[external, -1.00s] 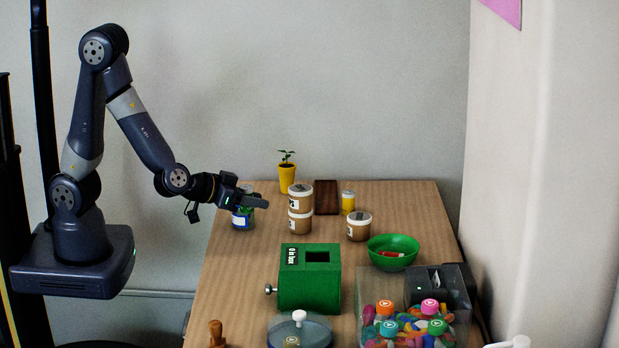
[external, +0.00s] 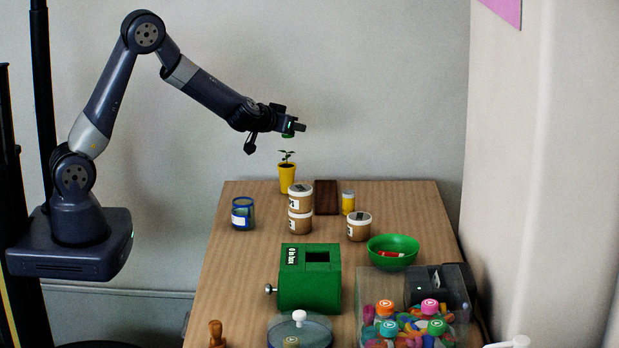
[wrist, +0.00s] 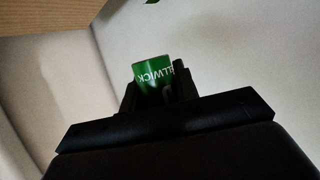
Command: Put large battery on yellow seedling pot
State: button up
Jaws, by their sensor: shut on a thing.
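My gripper (external: 297,127) is raised above the back of the table and shut on the large battery. The battery is a green cylinder with white lettering, seen in the wrist view (wrist: 153,72) between my fingers; only a small green part shows in the external view (external: 288,131). The yellow seedling pot (external: 287,179) stands upright at the back edge of the table with a small green plant (external: 287,157) in it. My gripper is above the plant and apart from it. A bit of green, perhaps a leaf, shows at the wrist view's top edge.
A green box (external: 310,280) and green bowl (external: 393,251) are nearer.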

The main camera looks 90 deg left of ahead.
jog(key=a, duration=0.4)
jog(key=b, duration=0.2)
send_over(290, 163)
jog(key=shift+n+g, duration=0.3)
notch_tip(290, 163, down, 5)
jog(key=shift+r, duration=0.1)
jog(key=shift+f+b, duration=0.6)
jog(key=shift+f, duration=1.55)
jog(key=shift+f, duration=0.1)
jog(key=o, duration=1.1)
jog(key=shift+c, duration=0.2)
